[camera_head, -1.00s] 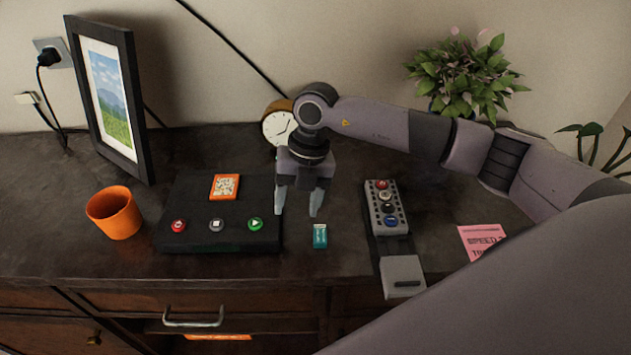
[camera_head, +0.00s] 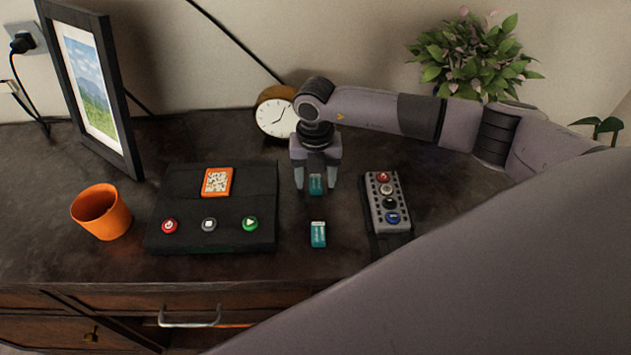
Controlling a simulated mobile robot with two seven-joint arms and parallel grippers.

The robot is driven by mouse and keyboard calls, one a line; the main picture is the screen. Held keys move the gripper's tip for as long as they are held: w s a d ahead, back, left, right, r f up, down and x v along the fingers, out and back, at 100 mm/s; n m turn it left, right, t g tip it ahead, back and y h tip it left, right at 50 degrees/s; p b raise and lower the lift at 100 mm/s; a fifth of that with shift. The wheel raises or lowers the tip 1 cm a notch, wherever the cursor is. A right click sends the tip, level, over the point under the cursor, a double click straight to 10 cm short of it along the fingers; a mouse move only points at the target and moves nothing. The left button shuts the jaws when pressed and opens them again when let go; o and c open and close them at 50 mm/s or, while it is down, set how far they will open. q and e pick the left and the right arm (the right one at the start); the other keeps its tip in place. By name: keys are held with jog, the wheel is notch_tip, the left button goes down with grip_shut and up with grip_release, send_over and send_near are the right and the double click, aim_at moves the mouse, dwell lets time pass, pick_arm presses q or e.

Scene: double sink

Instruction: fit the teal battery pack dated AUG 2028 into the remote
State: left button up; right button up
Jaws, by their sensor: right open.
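My right gripper (camera_head: 315,178) is open and points down at the middle of the dresser top. A teal battery pack (camera_head: 316,185) shows between its fingers; I cannot tell whether they touch it. A second teal pack (camera_head: 318,234) lies nearer to me, clear of the gripper. Their printing is too small to read, so I cannot tell which is dated AUG 2028. The grey remote (camera_head: 387,203), with red, white, black and blue buttons, lies to the right of the packs. Its near end is partly hidden by my arm. My left gripper is not in view.
A black box (camera_head: 185,230) with three buttons and an orange code card (camera_head: 217,182) is on the left. An orange cup (camera_head: 101,212), a picture frame (camera_head: 88,85), a clock (camera_head: 277,116) and a plant (camera_head: 470,60) stand around. My arm hides the right front.

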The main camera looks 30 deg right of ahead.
jog(key=shift+f, duration=0.1)
grip_shut()
